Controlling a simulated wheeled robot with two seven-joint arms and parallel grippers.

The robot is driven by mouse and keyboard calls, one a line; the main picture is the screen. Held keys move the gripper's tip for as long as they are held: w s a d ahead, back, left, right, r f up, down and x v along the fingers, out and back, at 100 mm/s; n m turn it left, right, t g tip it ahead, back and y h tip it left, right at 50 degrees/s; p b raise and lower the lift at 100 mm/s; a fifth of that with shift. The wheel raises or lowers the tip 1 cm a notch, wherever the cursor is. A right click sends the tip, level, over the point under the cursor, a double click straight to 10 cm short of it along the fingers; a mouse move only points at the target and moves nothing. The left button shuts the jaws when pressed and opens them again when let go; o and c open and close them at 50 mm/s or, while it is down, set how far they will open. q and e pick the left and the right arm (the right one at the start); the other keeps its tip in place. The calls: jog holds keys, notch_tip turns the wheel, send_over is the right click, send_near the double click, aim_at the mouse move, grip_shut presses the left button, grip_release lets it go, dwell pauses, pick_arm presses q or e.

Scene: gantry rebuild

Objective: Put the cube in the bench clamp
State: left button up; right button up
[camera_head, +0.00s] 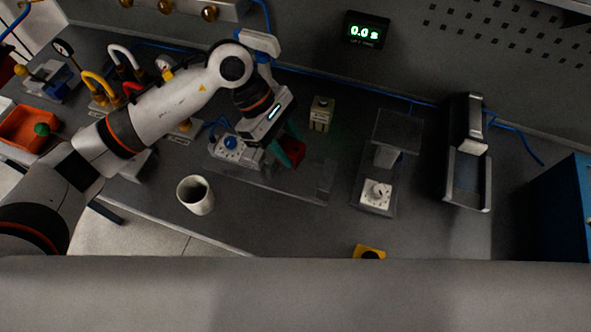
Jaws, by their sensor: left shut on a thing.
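The cube (296,153) is red, and my left gripper (288,150) is shut on it with green fingers. The fingers hide part of the cube. What looks like the bench clamp is a low grey plate (290,187) with a white block (234,151) with a blue knob at its left and a raised end (325,184) at its right. The cube is over this plate, between the block and the raised end. I cannot tell whether it touches the plate. My right gripper is not in view.
A white mug (196,195) stands at the front left. A small beige box (321,113) stands behind the clamp. A stand with a white dial (376,194) and a grey machine (467,165) are to the right. An orange bin (27,128) is far left. A display (365,31) reads 0.0 s.

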pick_arm(q)
jog(key=shift+w+d+r+n+t, duration=0.15)
jog(key=shift+d+n+t, duration=0.1)
jog(key=shift+d+n, duration=0.2)
jog(key=shift+w+d+r+n+t, duration=0.15)
jog(key=shift+d+n+t, duration=0.15)
jog(key=shift+n, duration=0.25)
jog(key=p, duration=0.2)
send_over(308, 180)
jog(key=a, duration=0.2)
jog(key=f, duration=0.3)
jog(key=w+f, duration=0.1)
jog(key=f, duration=0.1)
jog(key=shift+a+f, duration=0.1)
jog(key=shift+a, duration=0.05)
notch_tip(308, 180, down, 4)
jog(key=shift+r+p, duration=0.1)
jog(key=shift+p, duration=0.65)
jog(key=shift+f, duration=0.5)
jog(key=shift+f, duration=0.15)
jog(key=o, duration=1.2)
jog(key=shift+o, duration=0.2)
